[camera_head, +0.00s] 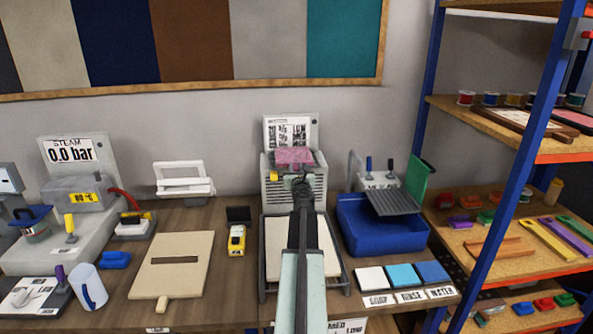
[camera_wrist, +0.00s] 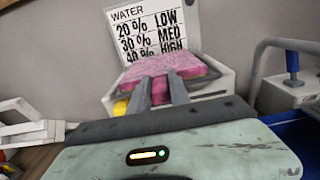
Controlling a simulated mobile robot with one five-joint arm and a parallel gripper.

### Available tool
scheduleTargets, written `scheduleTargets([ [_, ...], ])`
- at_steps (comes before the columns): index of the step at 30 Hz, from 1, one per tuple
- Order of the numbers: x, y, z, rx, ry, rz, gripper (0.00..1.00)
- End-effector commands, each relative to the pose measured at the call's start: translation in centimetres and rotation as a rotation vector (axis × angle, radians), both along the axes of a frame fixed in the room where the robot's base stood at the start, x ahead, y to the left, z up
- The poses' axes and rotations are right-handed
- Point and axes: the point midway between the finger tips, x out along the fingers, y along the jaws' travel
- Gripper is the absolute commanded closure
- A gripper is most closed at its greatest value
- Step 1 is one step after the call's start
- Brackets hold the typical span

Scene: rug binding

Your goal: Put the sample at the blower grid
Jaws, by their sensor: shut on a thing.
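The sample is a pink, mottled piece (camera_head: 293,156) at the top of the grey blower (camera_head: 315,184), which has a slotted front. My gripper (camera_head: 297,177) reaches over from the front and is shut on the near part of the sample. In the wrist view the sample (camera_wrist: 190,66) spreads out beyond the two grey fingers (camera_wrist: 160,92), and a pink part shows between them. The sample lies over or just above the blower's top. I cannot tell whether it touches it, and the grid under it is hidden.
A water-percentage sign (camera_wrist: 150,30) stands behind the blower. A blue basin (camera_head: 380,222) with a grey ribbed rack (camera_head: 392,202) is close on the right. A yellow device (camera_head: 236,240) and a white frame (camera_head: 184,180) are left. A shelf rack (camera_head: 480,110) stands far right.

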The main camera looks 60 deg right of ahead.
Motion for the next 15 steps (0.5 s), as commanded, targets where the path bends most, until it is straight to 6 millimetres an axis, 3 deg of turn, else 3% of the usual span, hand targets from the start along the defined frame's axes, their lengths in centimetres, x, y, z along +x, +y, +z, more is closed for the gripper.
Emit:
scheduleTargets([
  [2,0.02,0.02,-0.42,0.000,0.000,0.000,1.00],
  [3,0.02,0.02,-0.28,0.000,0.000,0.000,0.68],
  [5,0.04,0.03,-0.24,0.000,0.000,0.000,0.55],
  [15,0.08,0.06,0.18,0.000,0.000,0.001,0.55],
])
